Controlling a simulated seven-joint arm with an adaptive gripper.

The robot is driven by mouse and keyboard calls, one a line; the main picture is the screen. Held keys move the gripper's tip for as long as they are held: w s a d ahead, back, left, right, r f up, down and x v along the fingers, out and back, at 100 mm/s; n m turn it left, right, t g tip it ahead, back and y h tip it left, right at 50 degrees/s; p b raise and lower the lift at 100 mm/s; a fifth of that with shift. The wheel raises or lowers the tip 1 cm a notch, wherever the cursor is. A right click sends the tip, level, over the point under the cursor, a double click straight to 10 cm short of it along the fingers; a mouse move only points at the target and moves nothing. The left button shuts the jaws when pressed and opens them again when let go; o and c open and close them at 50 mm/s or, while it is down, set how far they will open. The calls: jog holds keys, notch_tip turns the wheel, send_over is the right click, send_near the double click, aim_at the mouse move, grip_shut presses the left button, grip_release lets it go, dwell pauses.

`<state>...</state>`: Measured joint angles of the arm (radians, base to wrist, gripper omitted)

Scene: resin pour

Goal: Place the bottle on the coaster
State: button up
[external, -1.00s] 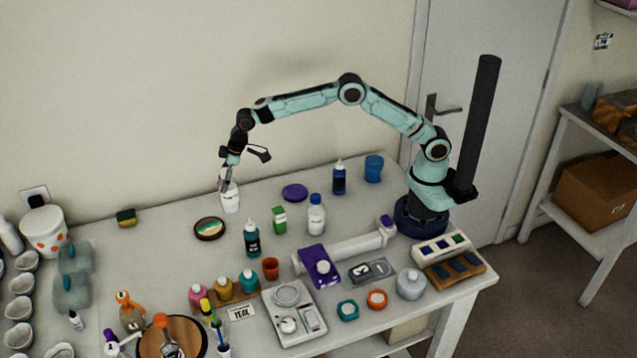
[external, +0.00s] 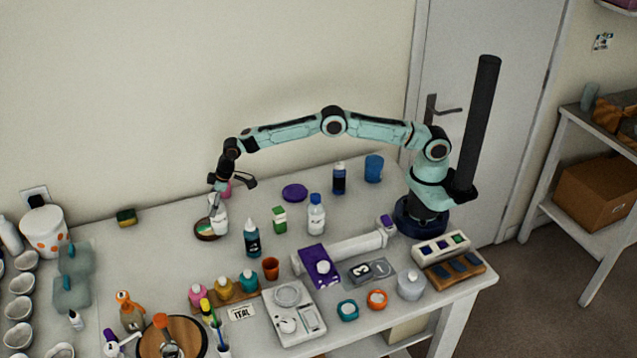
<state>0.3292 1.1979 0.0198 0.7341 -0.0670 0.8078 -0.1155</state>
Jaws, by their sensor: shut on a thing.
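A white bottle (external: 220,219) is upright in my gripper (external: 217,196), toward the left of the arm's reach. My gripper is shut on the upper part of the bottle. A dark-rimmed round coaster (external: 204,231) with a patterned top lies on the table. The bottle overlaps the coaster's right side in this view. I cannot tell whether its base touches the coaster or is slightly above it.
A teal bottle (external: 251,239), a green box (external: 279,219) and a white bottle with a blue cap (external: 316,214) stand to the right.

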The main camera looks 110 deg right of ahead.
jog(key=o, duration=1.2)
jog(key=shift+f, duration=0.1)
jog(key=d+v, duration=0.1)
jog(key=v, duration=1.1)
jog(key=s+a+r+n+g, duration=0.1)
jog(key=s+a+r, duration=0.6)
jog(key=s+a, duration=0.2)
jog(key=s+a+f+g, duration=0.1)
jog(key=s+a, duration=0.2)
jog(key=s, duration=0.8)
jog(key=s+a+n+g+y, duration=0.1)
jog(key=s+a, duration=0.3)
jog(key=s, duration=0.7)
jog(key=s+a+f+n+g, duration=0.1)
jog(key=s+a, duration=0.3)
jog(key=s, duration=0.7)
jog(key=shift+f+g+y, duration=0.3)
jog(key=shift+f+g, duration=0.05)
jog(key=shift+g, duration=0.05)
